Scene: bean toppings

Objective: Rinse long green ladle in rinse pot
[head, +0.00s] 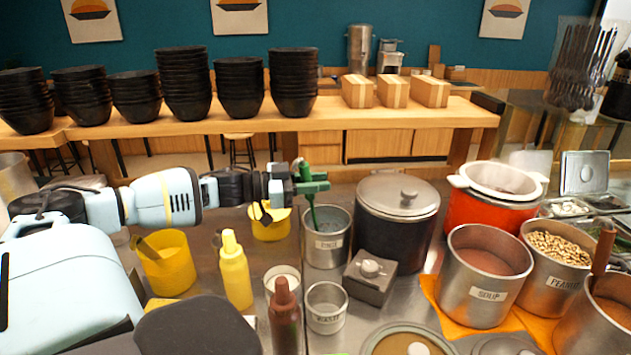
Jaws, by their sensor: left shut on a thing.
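The long green ladle (312,198) hangs from my left gripper (303,180), which is shut on its upper end. The ladle's shaft points down, nearly upright, into the mouth of a metal pot (329,254) with a white label that is hard to read, likely the rinse pot. The ladle's lower end is hidden inside the pot. My left arm reaches in from the left, and the gripper is above the pot's back left rim. My right gripper is not in view.
A lidded black pot (397,235) stands right of the metal pot. A grey box with a knob (370,275) and a small metal cup (326,308) are in front. A yellow container (270,222) stands left. The soup pot (485,277) and peanut pot (553,268) are farther right.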

